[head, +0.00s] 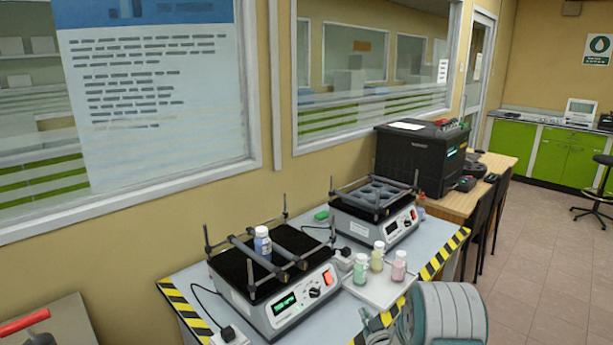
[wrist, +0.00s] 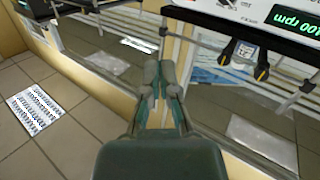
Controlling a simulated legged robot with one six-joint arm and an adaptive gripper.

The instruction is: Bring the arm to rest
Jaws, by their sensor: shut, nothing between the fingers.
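My gripper (wrist: 160,72) shows in the wrist view with its two grey-teal fingers together and nothing between them. In the head view, part of my arm shows at the bottom right, in front of the table's striped front edge; the fingertips are not clear there. In the wrist view the fingers are apart from the shaker, whose display appears upside down at the top right.
A shaker (head: 285,312) with a blue-and-white bottle (head: 262,243) stands on the table. A second shaker (head: 397,228) stands behind it. Several small bottles stand on a white tray (head: 378,292). A black printer-like machine (head: 415,150) is farther back.

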